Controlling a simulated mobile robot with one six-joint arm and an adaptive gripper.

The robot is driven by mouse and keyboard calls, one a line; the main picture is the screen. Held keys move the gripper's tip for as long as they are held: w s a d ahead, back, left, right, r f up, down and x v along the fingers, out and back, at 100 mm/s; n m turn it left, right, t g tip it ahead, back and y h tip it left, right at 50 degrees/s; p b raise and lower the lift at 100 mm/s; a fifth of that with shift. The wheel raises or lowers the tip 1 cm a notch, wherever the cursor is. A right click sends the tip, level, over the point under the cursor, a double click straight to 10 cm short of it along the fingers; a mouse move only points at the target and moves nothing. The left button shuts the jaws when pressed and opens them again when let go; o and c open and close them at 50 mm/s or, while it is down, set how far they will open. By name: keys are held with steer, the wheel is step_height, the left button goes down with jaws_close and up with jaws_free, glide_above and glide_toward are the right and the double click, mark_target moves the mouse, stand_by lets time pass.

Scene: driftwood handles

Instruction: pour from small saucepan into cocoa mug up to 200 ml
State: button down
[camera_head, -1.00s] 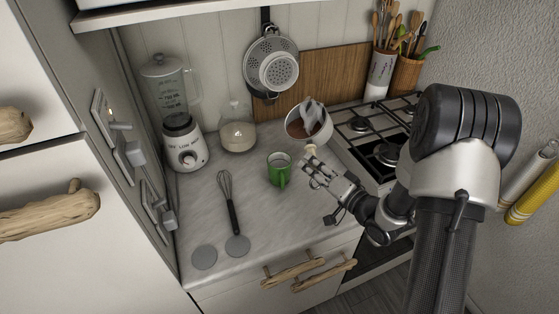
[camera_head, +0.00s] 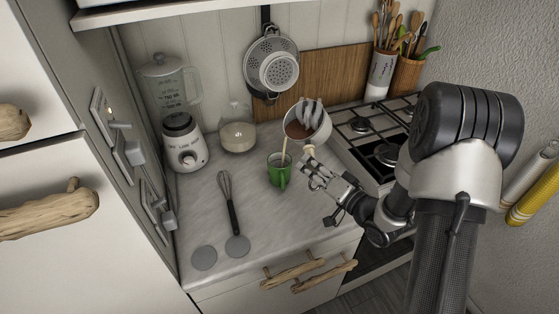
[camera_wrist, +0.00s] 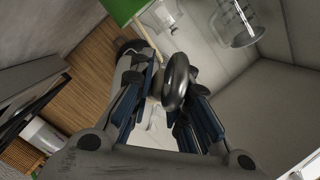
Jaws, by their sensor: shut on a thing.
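The small saucepan (camera_head: 318,132) is tipped to the left above the counter, with brown liquid inside. A thin pale-brown stream (camera_head: 284,150) runs from its lip down into the green cocoa mug (camera_head: 280,177). The mug stands upright on the counter; its fill level cannot be read. My gripper (camera_head: 311,162) is shut on the saucepan's handle, to the right of and above the mug. In the wrist view my gripper's fingers (camera_wrist: 168,100) close around the handle, and part of the green mug (camera_wrist: 124,9) shows at the top with the stream beside it.
A blender (camera_head: 183,142) and a glass jug (camera_head: 238,135) stand at the back left. The gas hob (camera_head: 362,125) is to the right. The counter front is mostly clear.

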steer(key=shift+a+r+n+b, duration=0.15)
steer(key=shift+n+b, duration=0.2)
steer(key=shift+n, duration=0.25)
stand_by(1.3)
steer(key=shift+n+h+b, duration=0.4)
steer(key=shift+n+b, duration=0.1)
steer(key=shift+n, duration=0.3)
stand_by(2.1)
